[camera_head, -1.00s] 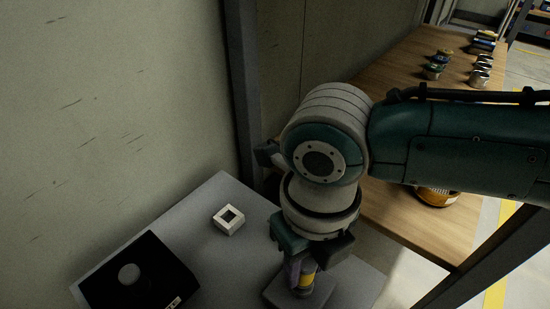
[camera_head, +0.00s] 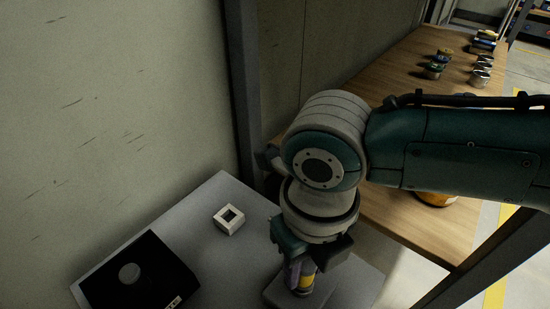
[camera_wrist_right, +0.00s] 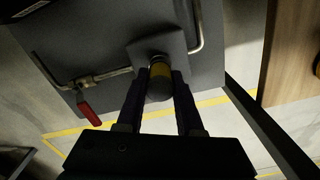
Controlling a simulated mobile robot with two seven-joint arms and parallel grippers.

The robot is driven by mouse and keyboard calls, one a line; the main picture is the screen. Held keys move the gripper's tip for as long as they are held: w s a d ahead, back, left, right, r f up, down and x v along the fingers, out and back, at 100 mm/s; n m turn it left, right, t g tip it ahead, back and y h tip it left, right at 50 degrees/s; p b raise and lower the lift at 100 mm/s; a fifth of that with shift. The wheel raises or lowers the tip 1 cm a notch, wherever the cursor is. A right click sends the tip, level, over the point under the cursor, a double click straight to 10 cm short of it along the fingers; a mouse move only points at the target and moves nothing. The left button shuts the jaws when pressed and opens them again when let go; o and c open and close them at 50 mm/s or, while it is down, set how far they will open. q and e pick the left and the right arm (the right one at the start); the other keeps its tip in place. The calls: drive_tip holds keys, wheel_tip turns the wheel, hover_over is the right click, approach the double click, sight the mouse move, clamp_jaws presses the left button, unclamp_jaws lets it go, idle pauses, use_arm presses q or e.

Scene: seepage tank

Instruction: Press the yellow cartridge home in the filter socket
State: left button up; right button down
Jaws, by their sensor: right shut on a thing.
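The yellow cartridge (camera_head: 307,282) shows as a yellow band between the fingers of my right gripper (camera_head: 299,277), low in the head view. In the right wrist view the cartridge (camera_wrist_right: 160,70) has a yellow band and a dark end, with a finger of the gripper (camera_wrist_right: 160,90) on each side. The gripper is shut on it. The cartridge stands at a square grey block (camera_wrist_right: 140,50), which looks like the filter socket; the block also shows in the head view (camera_head: 275,294). The cartridge hides the opening, so I cannot tell how deep it sits. My left gripper is not in view.
A white square ring (camera_head: 229,219) and a black panel with a round knob (camera_head: 130,272) are on the grey tank top (camera_head: 185,225). A red-handled valve (camera_wrist_right: 88,113) and pipe are near the block. A wooden table (camera_head: 400,85) with several cans stands behind my right arm.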

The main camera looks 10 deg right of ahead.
drive_tip(key=shift+f, duration=0.15)
idle(0.4)
drive_tip(key=shift+c, duration=2.3)
unclamp_jaws()
